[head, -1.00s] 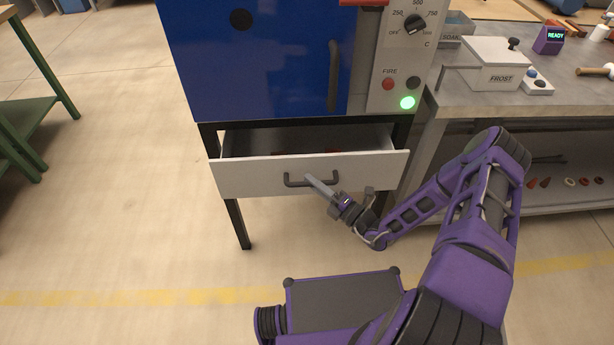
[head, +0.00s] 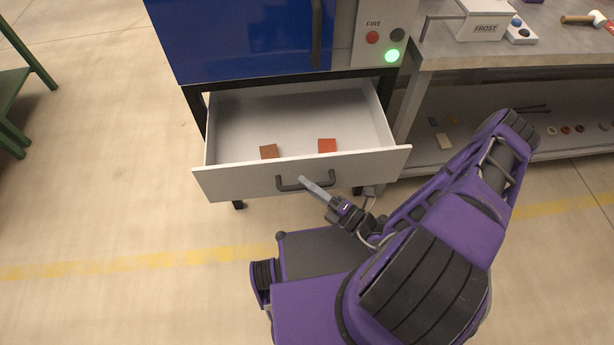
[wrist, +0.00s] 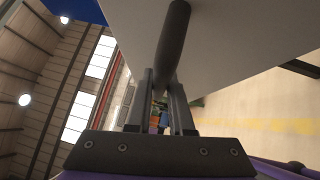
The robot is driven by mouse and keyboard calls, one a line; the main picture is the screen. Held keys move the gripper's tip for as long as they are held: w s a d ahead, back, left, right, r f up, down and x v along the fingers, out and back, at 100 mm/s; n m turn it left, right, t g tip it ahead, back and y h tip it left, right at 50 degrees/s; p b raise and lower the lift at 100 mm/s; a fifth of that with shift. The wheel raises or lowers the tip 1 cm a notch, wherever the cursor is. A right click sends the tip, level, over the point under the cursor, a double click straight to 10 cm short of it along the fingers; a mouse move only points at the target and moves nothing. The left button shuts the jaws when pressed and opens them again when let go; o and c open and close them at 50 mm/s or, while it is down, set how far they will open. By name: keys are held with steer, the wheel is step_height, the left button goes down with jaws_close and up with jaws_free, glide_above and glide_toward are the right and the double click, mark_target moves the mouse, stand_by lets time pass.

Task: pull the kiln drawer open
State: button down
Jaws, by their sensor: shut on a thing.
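The kiln drawer (head: 225,184) under the blue kiln (head: 240,38) stands well out from its frame, and its inside shows. Two small reddish bricks lie in it near the front, a brown-red one (head: 268,152) on the left and a brighter one (head: 327,146) on the right. My gripper (head: 312,186) is at the dark bar handle (head: 289,183) on the drawer front, shut on it. In the wrist view the handle (wrist: 174,45) runs down between the two fingers (wrist: 161,100), and the drawer front (wrist: 235,40) fills the top right.
A grey workbench (head: 520,50) with a shelf of small parts stands on the right. A box marked FROST (head: 487,27) sits on it. A green table (head: 15,90) is at far left. Floor left of the drawer is clear.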

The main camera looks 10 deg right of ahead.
stand_by(0.3)
steer(key=c, duration=0.8)
jaws_free()
steer(key=b+v, duration=0.1)
steer(key=v, duration=1.6)
steer(key=shift+s, duration=0.25)
steer(key=shift+d, duration=0.1)
